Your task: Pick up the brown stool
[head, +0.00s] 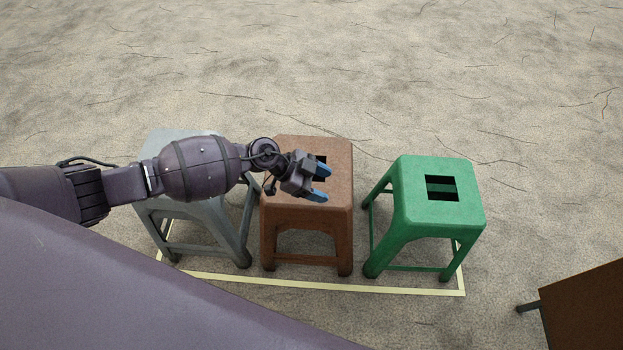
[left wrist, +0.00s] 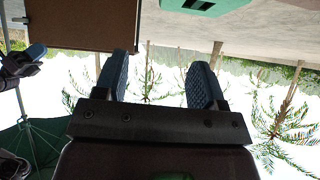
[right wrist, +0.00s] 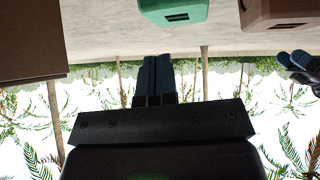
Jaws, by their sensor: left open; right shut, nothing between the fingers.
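The brown stool (head: 307,211) stands upright between a grey and a green stool, with a dark slot in its seat. It also shows at the top right of the right wrist view (right wrist: 262,10). My left gripper (head: 320,183) is open and empty over the brown stool's seat in the head view, covering part of the slot. I cannot tell its exact height above the seat. Its spread fingers show in the left wrist view (left wrist: 158,75). My right gripper (right wrist: 159,78) is shut and empty; it is outside the head view.
The green stool (head: 438,190) stands close on the right. The grey stool (head: 205,225) stands on the left, partly behind my left arm. A pale yellow line (head: 310,286) marks the ground around them. A brown panel-like surface (head: 590,305) is at lower right. Ground behind is clear.

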